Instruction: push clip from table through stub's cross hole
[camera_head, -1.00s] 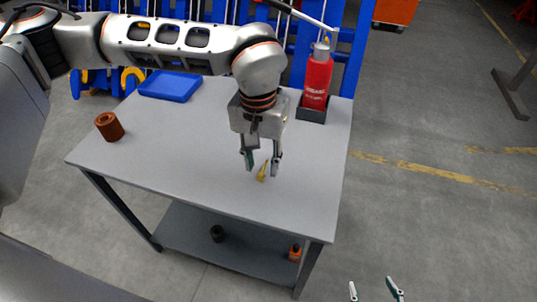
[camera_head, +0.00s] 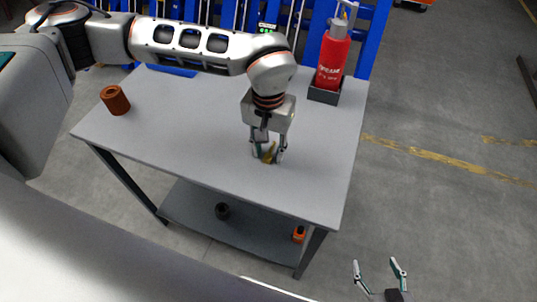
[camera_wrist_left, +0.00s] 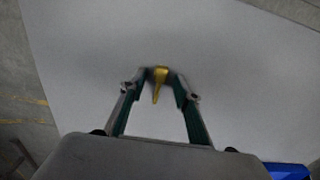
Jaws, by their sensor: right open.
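The yellow clip (camera_head: 270,154) lies on the grey table (camera_head: 200,135) toward its front right. My left gripper (camera_head: 269,158) is low over the table with its fingers around the clip. In the left wrist view the clip (camera_wrist_left: 159,84) is between the two fingertips (camera_wrist_left: 160,76). The fingers are partly open, and small gaps seem to show beside the clip. My right gripper (camera_head: 377,266) is open and empty, off the table at the lower right. I cannot make out a stub with a cross hole in these views.
A red bottle (camera_head: 332,62) stands in a dark holder (camera_head: 325,95) at the table's back right. A blue tray (camera_head: 172,71) is partly behind my left arm. The lower shelf carries a black part (camera_head: 222,211) and an orange item (camera_head: 298,235).

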